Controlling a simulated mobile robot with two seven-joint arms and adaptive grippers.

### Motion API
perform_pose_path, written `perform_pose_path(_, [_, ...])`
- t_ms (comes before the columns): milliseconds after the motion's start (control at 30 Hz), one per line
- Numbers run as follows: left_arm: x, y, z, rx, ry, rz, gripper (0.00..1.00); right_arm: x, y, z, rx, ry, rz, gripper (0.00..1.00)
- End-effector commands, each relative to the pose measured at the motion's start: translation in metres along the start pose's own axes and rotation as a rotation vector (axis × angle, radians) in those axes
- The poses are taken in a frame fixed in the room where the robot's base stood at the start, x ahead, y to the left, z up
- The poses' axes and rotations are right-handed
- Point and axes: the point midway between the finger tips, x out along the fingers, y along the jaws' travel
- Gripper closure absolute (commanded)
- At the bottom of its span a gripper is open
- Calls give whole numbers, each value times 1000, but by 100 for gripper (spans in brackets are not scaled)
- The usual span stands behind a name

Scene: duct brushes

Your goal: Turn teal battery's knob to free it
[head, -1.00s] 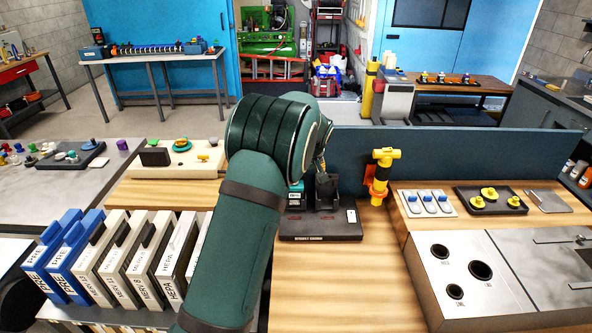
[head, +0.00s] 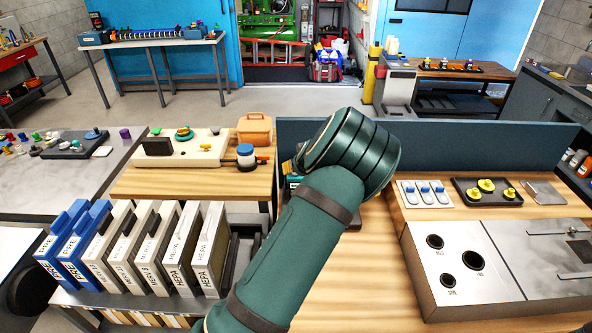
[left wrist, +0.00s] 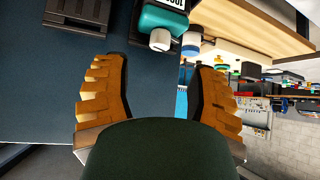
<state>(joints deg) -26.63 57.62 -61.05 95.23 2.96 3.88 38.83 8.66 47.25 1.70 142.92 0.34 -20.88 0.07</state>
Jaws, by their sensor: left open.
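The teal battery (head: 293,187) is mostly hidden behind my left arm in the head view. In the left wrist view the teal battery (left wrist: 172,20) is at the top, turned over by the camera's angle, with a white knob-like cylinder (left wrist: 160,40) on it. My left gripper (left wrist: 155,64) is open, with its two orange fingers wide apart and nothing between them. The battery and cylinder lie beyond the fingertips, apart from them. In the head view only a sliver of orange finger shows beside my arm. My right gripper is not in view.
A blue-capped jar (head: 246,155) and an orange case (head: 254,129) stand left of my arm. A blue divider panel (head: 450,141) runs behind the bench. Filter boxes (head: 165,250) stand front left. A metal panel with holes (head: 470,285) is at right.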

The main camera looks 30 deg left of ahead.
Motion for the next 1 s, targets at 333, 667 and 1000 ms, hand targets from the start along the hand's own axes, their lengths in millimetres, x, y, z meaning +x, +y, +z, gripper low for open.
perform_pose_path(333, [60, -1, 0, 1, -1, -1, 42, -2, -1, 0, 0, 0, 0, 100])
perform_pose_path(667, [74, 0, 0, 0, -1, 0, 42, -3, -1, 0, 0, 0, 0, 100])
perform_pose_path(1000, [74, 0, 0, 1, -1, 0, 96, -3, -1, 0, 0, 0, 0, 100])
